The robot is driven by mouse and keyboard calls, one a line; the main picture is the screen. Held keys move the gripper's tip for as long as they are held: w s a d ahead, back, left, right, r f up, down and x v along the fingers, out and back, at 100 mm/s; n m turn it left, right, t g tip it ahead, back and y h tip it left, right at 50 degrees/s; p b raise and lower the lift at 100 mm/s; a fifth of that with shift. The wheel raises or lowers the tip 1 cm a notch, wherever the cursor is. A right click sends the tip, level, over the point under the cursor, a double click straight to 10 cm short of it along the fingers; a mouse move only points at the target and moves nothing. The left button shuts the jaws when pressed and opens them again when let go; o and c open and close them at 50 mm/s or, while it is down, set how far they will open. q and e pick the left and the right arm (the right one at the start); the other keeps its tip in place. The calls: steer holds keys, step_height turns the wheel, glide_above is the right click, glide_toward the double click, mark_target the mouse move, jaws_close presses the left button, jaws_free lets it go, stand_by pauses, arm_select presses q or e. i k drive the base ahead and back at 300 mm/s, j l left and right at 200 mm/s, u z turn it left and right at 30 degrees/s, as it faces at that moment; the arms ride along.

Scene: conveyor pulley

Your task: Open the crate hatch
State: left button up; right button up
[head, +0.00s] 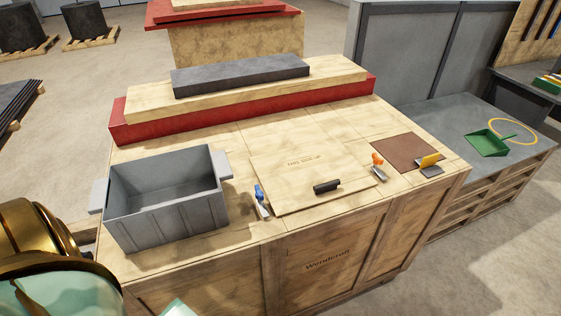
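The crate (325,262) is a large pale wooden box in the middle of the head view. Its hatch (300,178) is a square wooden panel lying flat and closed on the crate top. A black handle (327,186) sits near the hatch's front edge. A latch with a blue lever (261,199) is at the hatch's left side. A latch with an orange lever (378,165) is at its right side. Whether the latches are fastened is too small to tell. Neither gripper shows clearly; brass and teal parts of my own body fill the lower left.
An open, empty-looking grey bin (160,205) stands on the crate top at left. A brown mat (405,150) with a yellow-and-grey item (430,165) lies at right. A red beam (240,112), planks and a dark block (240,75) run along the back. A green dustpan (487,142) is on the side bench.

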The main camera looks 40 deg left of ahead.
mark_target(298, 178)
steer(key=u, duration=0.85)
steer(key=z, duration=0.3)
